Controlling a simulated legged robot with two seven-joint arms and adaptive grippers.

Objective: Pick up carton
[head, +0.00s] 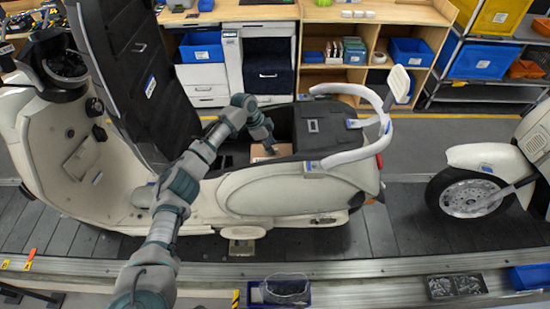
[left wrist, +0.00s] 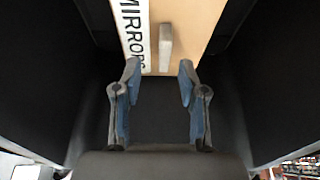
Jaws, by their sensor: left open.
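The carton (head: 259,154) is a tan box lying inside the dark open compartment of a cream scooter in the head view. In the left wrist view the carton (left wrist: 192,30) shows at the top, with a white label reading "MIRRORS" and a grey bar-shaped handle (left wrist: 165,46) on its face. My left gripper (head: 269,147) reaches down into the compartment over the carton. In the left wrist view my left gripper (left wrist: 158,70) is open, with its fingertips close to the carton's near edge and nothing between them. The handle lies just ahead of the fingers. My right gripper is in neither view.
Dark walls of the compartment (left wrist: 50,80) rise on both sides of the gripper. The scooter (head: 285,190) stands on the slat conveyor (head: 400,230), its tall dark panel (head: 135,75) left of my arm. Another scooter (head: 480,180) stands at right. Shelves with blue bins (head: 410,50) are behind.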

